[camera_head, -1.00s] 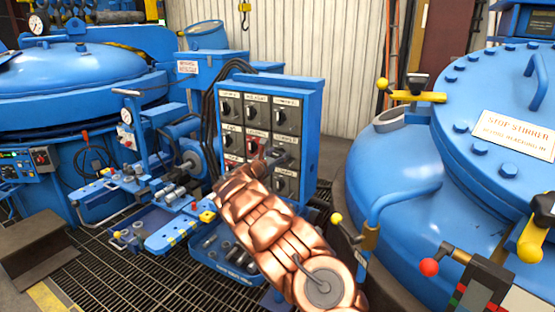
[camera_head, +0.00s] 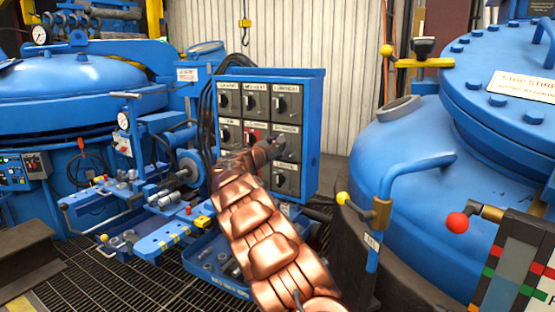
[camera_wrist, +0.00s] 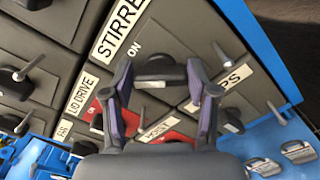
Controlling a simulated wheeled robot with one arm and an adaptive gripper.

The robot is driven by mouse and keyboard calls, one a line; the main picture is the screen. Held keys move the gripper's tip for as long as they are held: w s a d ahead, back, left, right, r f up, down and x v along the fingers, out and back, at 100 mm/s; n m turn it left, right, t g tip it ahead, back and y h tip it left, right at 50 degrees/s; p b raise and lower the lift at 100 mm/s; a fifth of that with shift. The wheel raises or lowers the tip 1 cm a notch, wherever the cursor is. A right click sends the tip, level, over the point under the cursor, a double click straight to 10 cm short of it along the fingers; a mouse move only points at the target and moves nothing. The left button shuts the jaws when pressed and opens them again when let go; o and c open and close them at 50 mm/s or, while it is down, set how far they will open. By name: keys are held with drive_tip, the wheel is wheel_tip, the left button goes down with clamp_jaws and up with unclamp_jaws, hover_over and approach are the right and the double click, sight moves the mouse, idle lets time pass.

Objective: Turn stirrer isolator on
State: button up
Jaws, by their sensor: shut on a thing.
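The stirrer isolator is a dark grey switch box (camera_wrist: 178,30) with a white "STIRRER" label (camera_wrist: 122,28) and an "ON" mark at its upper left. Its rotary handle (camera_wrist: 158,72) lies across the picture between my fingertips in the wrist view. My gripper (camera_wrist: 160,74) is shut on this handle, one finger at each end. In the head view my gripper (camera_head: 276,146) is at the middle-row right switch of the blue isolator panel (camera_head: 312,125) and hides part of that switch. I cannot tell for sure whether the handle points to ON.
Several other grey isolators surround it, including a red-plated one (camera_head: 250,136) to the left. A large blue vessel (camera_head: 410,165) with pipes and a red-knobbed lever (camera_head: 457,222) stands at the right.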

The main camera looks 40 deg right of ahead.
drive_tip(key=m+b, duration=0.2)
drive_tip(key=b, duration=0.1)
drive_tip(key=f+m+b, duration=0.1)
drive_tip(key=m+b, duration=0.2)
drive_tip(key=b, duration=0.1)
drive_tip(key=m+b, duration=0.2)
drive_tip(key=shift+r+m, duration=0.15)
drive_tip(key=shift+m, duration=0.15)
drive_tip(key=shift+b, duration=0.35)
drive_tip(key=shift+r+m, duration=0.2)
drive_tip(key=shift+m, duration=0.2)
drive_tip(key=o, duration=1.2)
drive_tip(key=shift+c, duration=0.2)
drive_tip(key=v, duration=1.2)
